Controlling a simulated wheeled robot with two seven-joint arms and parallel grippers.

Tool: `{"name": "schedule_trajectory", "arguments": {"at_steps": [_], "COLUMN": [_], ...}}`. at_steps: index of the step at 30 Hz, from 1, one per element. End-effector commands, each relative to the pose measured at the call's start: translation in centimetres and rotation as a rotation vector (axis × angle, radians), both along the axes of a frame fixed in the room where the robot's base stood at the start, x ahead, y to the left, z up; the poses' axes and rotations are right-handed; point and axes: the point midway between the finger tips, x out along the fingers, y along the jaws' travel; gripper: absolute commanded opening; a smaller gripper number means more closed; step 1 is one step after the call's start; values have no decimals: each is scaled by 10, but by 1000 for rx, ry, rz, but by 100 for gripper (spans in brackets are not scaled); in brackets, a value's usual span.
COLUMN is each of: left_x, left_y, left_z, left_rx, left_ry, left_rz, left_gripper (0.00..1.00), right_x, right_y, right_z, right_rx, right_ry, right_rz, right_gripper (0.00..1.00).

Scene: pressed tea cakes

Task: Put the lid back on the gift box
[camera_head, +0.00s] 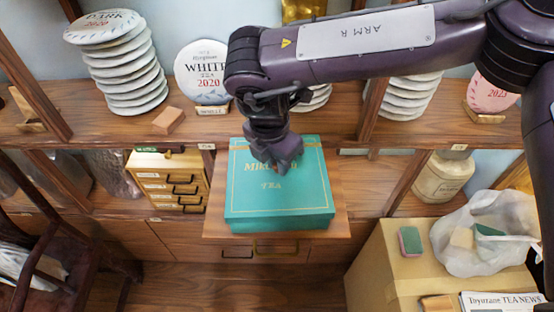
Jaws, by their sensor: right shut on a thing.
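The teal gift-box lid (277,202) has gold lettering and a thin gold border. It lies flat over the gift box, whose teal front side (280,224) shows as a narrow strip below the lid's front edge. I cannot tell whether there is a gap between lid and box. The box stands on a pulled-out wooden shelf board (218,226). My right gripper (288,164) points down at the back middle of the lid and is shut on the lid; its fingertips are partly hidden. My left gripper is out of view.
Stacked white tea cakes (118,65) and a small wooden block (168,120) stand on the upper shelf. A small drawer cabinet (166,182) is left of the box. At right, a cardboard box (385,262) bears a sponge (410,241) and a plastic bag (478,262).

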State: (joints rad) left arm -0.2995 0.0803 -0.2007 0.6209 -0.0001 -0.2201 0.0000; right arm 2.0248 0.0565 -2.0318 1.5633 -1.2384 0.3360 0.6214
Motion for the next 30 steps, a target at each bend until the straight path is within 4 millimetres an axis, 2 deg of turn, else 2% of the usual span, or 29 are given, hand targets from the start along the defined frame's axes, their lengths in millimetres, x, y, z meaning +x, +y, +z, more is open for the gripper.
{"name": "schedule_trajectory", "arguments": {"at_steps": [16,29,30], "left_x": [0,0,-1], "left_y": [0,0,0], "left_z": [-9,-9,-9], "left_rx": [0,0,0], "left_ry": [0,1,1], "left_rz": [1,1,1], "left_gripper": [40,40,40], "right_x": [0,0,0], "right_y": [0,0,0], "right_z": [-12,-12,-12], "right_rx": [1,0,0], "right_ry": [1,0,0], "right_rz": [-1,-1,-1], "right_gripper": [0,0,22]}}
